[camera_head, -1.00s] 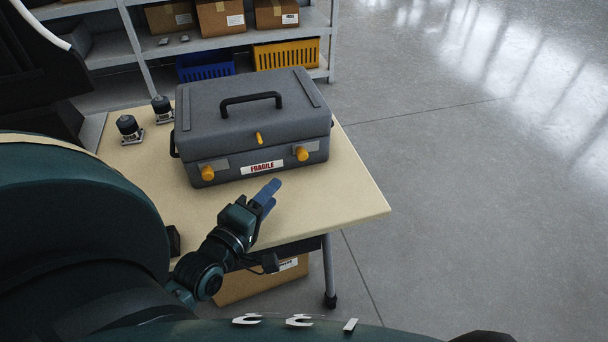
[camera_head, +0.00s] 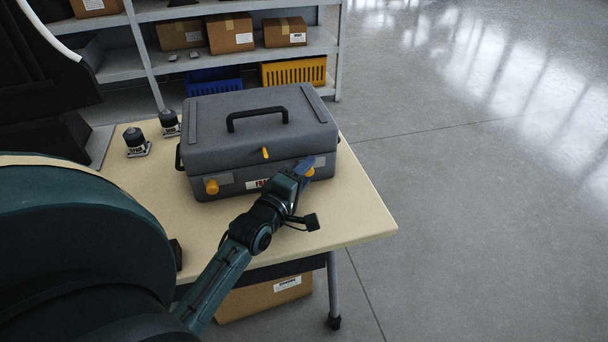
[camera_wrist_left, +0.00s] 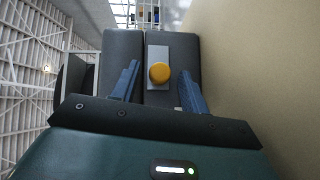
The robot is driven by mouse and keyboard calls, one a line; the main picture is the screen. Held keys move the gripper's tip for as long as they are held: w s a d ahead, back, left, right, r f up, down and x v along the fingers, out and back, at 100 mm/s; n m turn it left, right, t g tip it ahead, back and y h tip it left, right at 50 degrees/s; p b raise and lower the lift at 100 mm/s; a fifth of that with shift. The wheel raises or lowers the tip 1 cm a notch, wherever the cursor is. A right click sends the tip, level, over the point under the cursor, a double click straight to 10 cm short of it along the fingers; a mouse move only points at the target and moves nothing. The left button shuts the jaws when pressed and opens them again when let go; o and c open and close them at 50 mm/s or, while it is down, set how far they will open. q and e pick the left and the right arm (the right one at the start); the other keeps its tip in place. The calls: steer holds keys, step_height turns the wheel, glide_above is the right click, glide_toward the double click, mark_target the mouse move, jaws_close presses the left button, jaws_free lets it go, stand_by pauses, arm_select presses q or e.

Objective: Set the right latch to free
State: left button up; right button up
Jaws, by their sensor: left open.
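A grey case (camera_head: 262,130) with a black top handle stands shut on the table. On its front, the right latch, an orange knob (camera_head: 309,172), is partly hidden behind my left gripper (camera_head: 307,168). The left latch, another orange knob (camera_head: 211,187), is in clear view, and a small orange lever (camera_head: 265,153) sits between them. In the left wrist view the right latch (camera_wrist_left: 160,72) sits on a grey plate, ahead of and between the two blue fingers (camera_wrist_left: 155,92). The fingers are open and apart from the knob. My right gripper is not in view.
The beige table (camera_head: 350,215) is bare at its right front. Two small dark-capped devices (camera_head: 136,141) stand left of the case. A shelf with cardboard boxes (camera_head: 230,33), a blue crate (camera_head: 213,82) and a yellow crate (camera_head: 293,71) is behind. Open floor lies to the right.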

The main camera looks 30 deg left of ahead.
arm_select(q)
steer(key=shift+w, duration=0.1)
steer(key=shift+c, duration=0.5)
jaws_close()
